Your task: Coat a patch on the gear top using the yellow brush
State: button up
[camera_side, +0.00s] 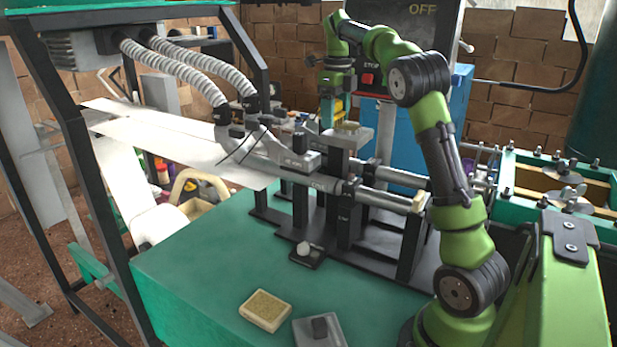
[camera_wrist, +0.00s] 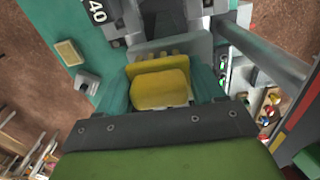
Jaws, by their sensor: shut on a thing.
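My gripper (camera_side: 332,112) points down above the middle of the machine. Its teal fingers are shut on the yellow brush (camera_wrist: 158,88), which fills the space between them in the wrist view. In the side view only a small yellow part of the brush (camera_side: 339,108) shows. A yellowish notched edge shows just beyond it in the wrist view. A grey block with a tan top (camera_side: 348,128) stands close below and right of the gripper; I cannot tell whether the brush touches anything. No gear with clear teeth can be made out.
The dark machine frame (camera_side: 350,225) with grey cylinders stands on a green table (camera_side: 200,275). Grey hoses (camera_side: 180,62) come in from the left. A control box (camera_side: 405,25) stands behind.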

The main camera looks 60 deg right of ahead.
aim_at(336, 101)
jog(key=shift+w, duration=0.1)
jog(key=shift+r, duration=2.95)
